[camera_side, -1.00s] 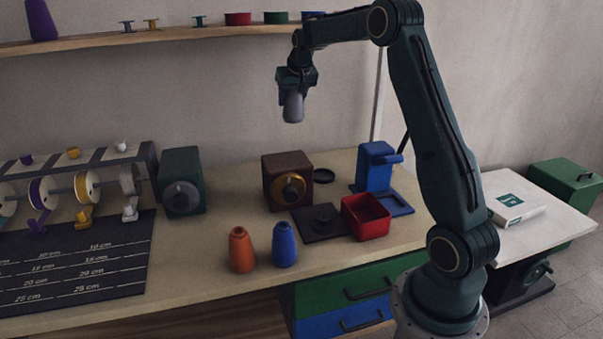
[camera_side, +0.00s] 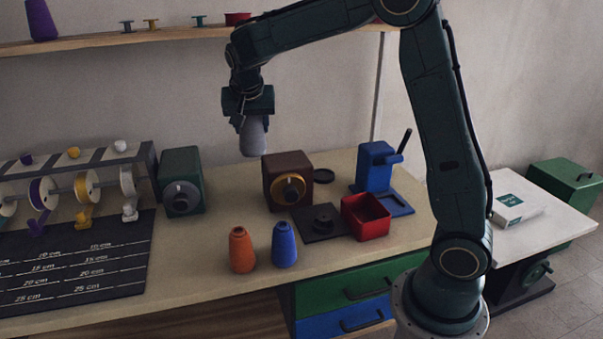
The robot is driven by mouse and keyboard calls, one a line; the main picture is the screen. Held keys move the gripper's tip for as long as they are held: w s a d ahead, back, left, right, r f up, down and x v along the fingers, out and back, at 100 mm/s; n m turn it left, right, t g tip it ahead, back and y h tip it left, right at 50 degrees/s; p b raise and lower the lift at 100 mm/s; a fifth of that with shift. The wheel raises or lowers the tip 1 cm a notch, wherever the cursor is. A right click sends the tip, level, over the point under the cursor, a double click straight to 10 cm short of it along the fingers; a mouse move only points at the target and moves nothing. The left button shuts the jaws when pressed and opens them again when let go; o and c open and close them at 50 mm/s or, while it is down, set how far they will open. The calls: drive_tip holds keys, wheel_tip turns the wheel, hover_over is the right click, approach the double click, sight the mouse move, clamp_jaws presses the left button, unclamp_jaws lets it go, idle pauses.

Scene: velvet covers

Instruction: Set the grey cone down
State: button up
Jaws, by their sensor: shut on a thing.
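The grey cone (camera_side: 253,138) hangs below my gripper (camera_side: 248,115), well above the table. My gripper is shut on the cone's upper part, and the fingertips are hard to make out. The cone is close to upright, wide end down. In the picture it shows just above and left of the brown box with a brass dial (camera_side: 288,180). An orange cone (camera_side: 242,250) and a blue cone (camera_side: 284,245) stand upright side by side near the table's front.
A green box with a dial (camera_side: 182,182), a red open bin (camera_side: 367,216), a black plate with a peg (camera_side: 322,222) and a blue press (camera_side: 377,170) stand on the table (camera_side: 200,275). A dark measuring mat (camera_side: 75,260) lies left. Bare tabletop surrounds the two standing cones.

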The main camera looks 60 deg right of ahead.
drive_tip(key=shift+s+a, duration=0.35)
drive_tip(key=shift+a, duration=0.35)
wheel_tip(320, 180, down, 24)
drive_tip(key=shift+d+r, duration=0.1)
drive_tip(key=shift+w+d, duration=0.1)
drive_tip(key=w+d, duration=0.2)
drive_tip(key=d, duration=0.1)
drive_tip(key=shift+d, duration=0.1)
drive_tip(key=shift+f, duration=0.6)
drive_tip(key=shift+f, duration=0.15)
